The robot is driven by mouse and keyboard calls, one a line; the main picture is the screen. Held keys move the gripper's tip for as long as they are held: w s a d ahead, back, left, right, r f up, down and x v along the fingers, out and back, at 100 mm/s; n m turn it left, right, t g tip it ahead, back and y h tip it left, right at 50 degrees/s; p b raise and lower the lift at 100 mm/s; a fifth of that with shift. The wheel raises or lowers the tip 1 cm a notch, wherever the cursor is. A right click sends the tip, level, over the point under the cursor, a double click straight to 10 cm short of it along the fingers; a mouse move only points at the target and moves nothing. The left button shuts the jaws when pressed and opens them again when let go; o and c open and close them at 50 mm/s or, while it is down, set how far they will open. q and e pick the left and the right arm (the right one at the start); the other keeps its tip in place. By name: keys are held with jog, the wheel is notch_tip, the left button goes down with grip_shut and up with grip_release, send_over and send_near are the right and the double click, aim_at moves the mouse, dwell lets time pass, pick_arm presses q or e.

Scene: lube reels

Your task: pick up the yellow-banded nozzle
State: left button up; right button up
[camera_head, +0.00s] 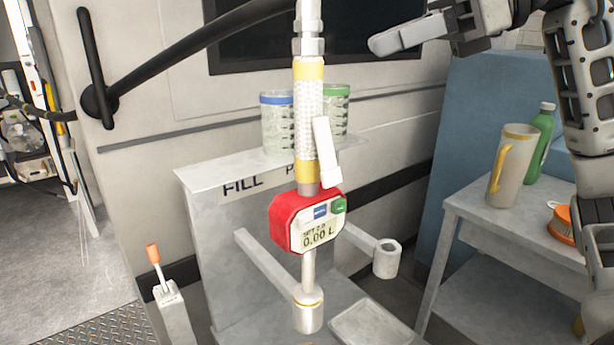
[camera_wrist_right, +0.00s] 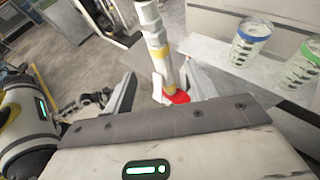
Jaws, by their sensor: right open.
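The yellow-banded nozzle (camera_head: 308,120) stands upright, with a white ribbed grip between two yellow bands, a white lever and a red meter (camera_head: 307,222) reading 0.00 L. Its lower end sits in a cup-shaped holder (camera_head: 308,312). My right gripper (camera_head: 440,30) is open and empty, above and to the right of the nozzle, apart from it. In the right wrist view the nozzle (camera_wrist_right: 158,45) shows beyond and between the spread fingers (camera_wrist_right: 160,95). My left gripper is absent from the head view; a small dark jaw-like part (camera_wrist_right: 85,102) in the wrist view is unclear.
A second, empty holder (camera_head: 387,259) is right of the nozzle. Jars with blue (camera_head: 277,122) and green lids (camera_head: 336,110) stand behind it. A side table (camera_head: 475,208) holds a jug (camera_head: 511,165) and green bottle (camera_head: 541,145). A black hose arm (camera_head: 190,45) crosses the upper left.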

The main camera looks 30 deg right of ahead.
jog(key=p+x, duration=0.1)
jog(key=x, duration=0.8)
jog(key=shift+a, duration=0.2)
jog(key=shift+c, duration=0.4)
jog(key=shift+r, duration=0.1)
grip_shut()
